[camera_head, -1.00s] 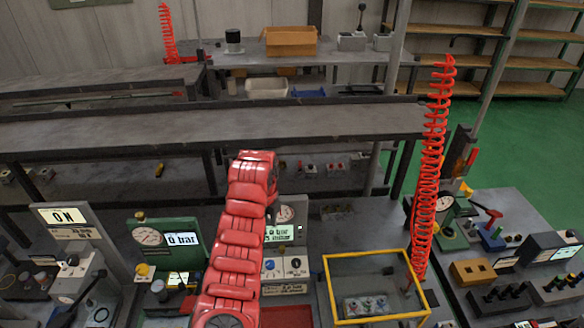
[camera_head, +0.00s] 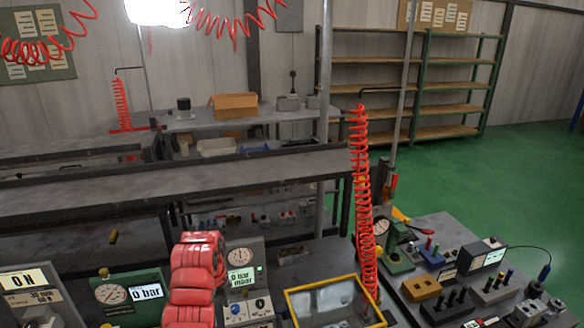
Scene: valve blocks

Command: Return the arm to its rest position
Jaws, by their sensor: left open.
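My left arm (camera_head: 193,285), red and jointed, reaches up from the bottom edge, left of the middle. Its upper end is in front of the valve bench, between a green gauge block (camera_head: 130,297) reading 0 bar and a grey gauge block (camera_head: 243,280). The left gripper is at that end, mostly hidden by the arm, and its fingers cannot be made out. I see nothing held. My right gripper is not in view.
A yellow-framed clear box (camera_head: 335,300) stands right of the arm, beside a hanging red coiled hose (camera_head: 361,190). Valve blocks crowd the right bench (camera_head: 432,232). An empty-looking grey bench (camera_head: 170,183) runs behind. Green floor (camera_head: 520,180) is open at right.

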